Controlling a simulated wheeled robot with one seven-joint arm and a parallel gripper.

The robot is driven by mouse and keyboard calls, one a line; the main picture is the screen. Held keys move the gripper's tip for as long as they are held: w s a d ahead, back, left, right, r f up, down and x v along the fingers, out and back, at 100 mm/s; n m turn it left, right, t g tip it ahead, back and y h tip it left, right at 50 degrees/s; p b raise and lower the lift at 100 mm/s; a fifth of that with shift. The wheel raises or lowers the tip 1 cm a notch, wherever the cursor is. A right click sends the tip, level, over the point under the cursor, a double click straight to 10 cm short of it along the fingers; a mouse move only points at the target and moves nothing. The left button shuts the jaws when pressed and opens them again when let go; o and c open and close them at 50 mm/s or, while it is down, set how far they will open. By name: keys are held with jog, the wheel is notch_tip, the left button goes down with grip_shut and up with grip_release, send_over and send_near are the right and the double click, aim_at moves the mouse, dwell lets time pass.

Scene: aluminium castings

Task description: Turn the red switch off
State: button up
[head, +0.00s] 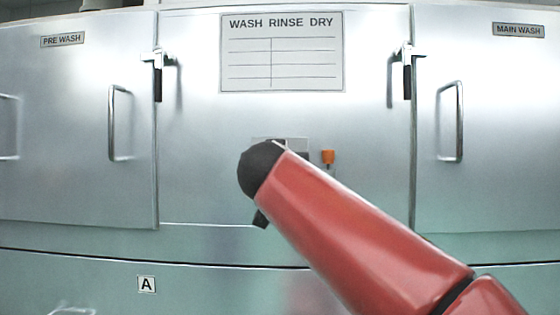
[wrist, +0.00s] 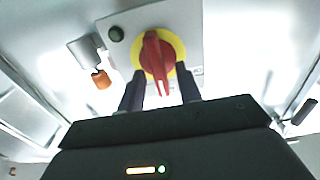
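The red switch (wrist: 157,58) is a rotary knob on a yellow disc, mounted on a light grey plate (wrist: 188,18), in the wrist view. Its handle points along the picture's vertical, toward my gripper. My gripper (wrist: 160,84) is open, with one dark finger on each side of the handle's lower end. I cannot tell whether the fingers touch it. In the head view my red arm hides the switch and most of my gripper; only a small dark part shows below the arm's black end.
An orange part (head: 328,157) sits on the panel right of my arm; it also shows in the wrist view (wrist: 101,79). A dark round button (wrist: 116,34) is on the switch plate. Doors with bar handles (head: 119,122) (head: 450,121) flank the panel. A WASH RINSE DRY chart (head: 282,70) hangs above.

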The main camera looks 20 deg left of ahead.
jog(key=shift+w, duration=0.2)
jog(key=shift+c, duration=0.4)
grip_shut()
jog(key=shift+a+n, duration=0.1)
jog(key=shift+n, duration=0.2)
jog(key=shift+s+a+f+n+p, duration=0.15)
jog(key=shift+n+p, duration=0.5)
jog(key=shift+n, duration=2.2)
jog(key=shift+w+a+f+n+p, duration=0.2)
jog(key=shift+n+p, duration=0.45)
jog(key=shift+n, duration=2.25)
jog(key=shift+s+a+f+n+p, duration=0.2)
jog(key=shift+n+p, duration=0.45)
jog(key=shift+n, duration=2.2)
jog(key=shift+f, duration=0.1)
